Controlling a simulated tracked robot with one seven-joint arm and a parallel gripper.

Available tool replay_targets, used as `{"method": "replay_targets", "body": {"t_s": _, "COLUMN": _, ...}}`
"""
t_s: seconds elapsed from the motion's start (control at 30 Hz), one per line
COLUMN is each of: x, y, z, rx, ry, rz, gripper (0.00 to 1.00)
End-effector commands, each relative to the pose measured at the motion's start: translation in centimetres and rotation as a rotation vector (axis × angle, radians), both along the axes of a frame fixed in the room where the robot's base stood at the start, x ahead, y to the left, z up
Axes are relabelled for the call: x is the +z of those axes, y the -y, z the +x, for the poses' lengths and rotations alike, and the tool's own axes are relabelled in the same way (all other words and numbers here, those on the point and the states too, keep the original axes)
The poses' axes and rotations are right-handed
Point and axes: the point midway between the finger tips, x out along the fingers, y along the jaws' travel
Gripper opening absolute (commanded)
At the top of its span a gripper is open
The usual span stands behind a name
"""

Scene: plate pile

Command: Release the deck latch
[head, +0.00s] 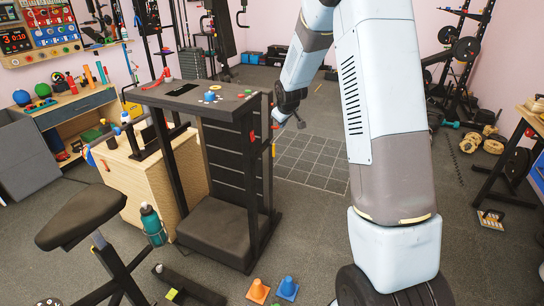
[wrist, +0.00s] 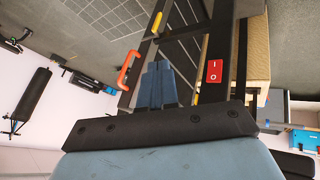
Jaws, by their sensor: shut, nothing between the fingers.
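The folded treadmill (head: 262,190) stands upright left of my arm, its dark slatted deck (head: 225,152) raised between black posts. On its right side, a small orange and yellow part (head: 274,149) shows. In the wrist view, an orange C-shaped handle (wrist: 128,70) lies left of my fingers and a red I/O switch (wrist: 214,72) right of them. I cannot tell for sure which part is the latch. My gripper (head: 300,122) is beside the treadmill's right side, shut and empty. Its blue-grey fingers (wrist: 160,82) are together; contact with the treadmill cannot be told.
A wooden box (head: 125,185), a green bottle (head: 152,224) and a black-seated bike (head: 80,215) stand left. Orange (head: 258,291) and blue (head: 287,288) cones lie in front. Dark floor tiles (head: 315,162) are clear behind. A weight rack (head: 465,45) stands at the back right.

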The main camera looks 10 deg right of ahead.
Motion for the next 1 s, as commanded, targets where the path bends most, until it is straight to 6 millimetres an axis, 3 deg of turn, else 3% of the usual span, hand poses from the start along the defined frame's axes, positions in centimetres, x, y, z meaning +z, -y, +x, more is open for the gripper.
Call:
{"method": "replay_targets", "body": {"t_s": 0.03, "x": -2.1, "y": -0.2, "z": 1.1, "rx": 0.018, "ry": -0.004, "rz": -0.009, "gripper": 0.0}}
{"method": "replay_targets", "body": {"t_s": 0.3, "x": -11.5, "y": -1.1, "z": 5.6, "rx": 0.126, "ry": 0.011, "rz": -0.052, "gripper": 0.0}}
{"method": "replay_targets", "body": {"t_s": 0.5, "x": -16.4, "y": -1.6, "z": 7.3, "rx": 0.183, "ry": 0.024, "rz": -0.071, "gripper": 0.0}}
{"method": "replay_targets", "body": {"t_s": 0.7, "x": -18.3, "y": -1.8, "z": 7.8, "rx": 0.206, "ry": 0.029, "rz": -0.079, "gripper": 0.0}}
{"method": "replay_targets", "body": {"t_s": 1.0, "x": -18.4, "y": -1.9, "z": 7.8, "rx": 0.207, "ry": 0.03, "rz": -0.079, "gripper": 0.0}}
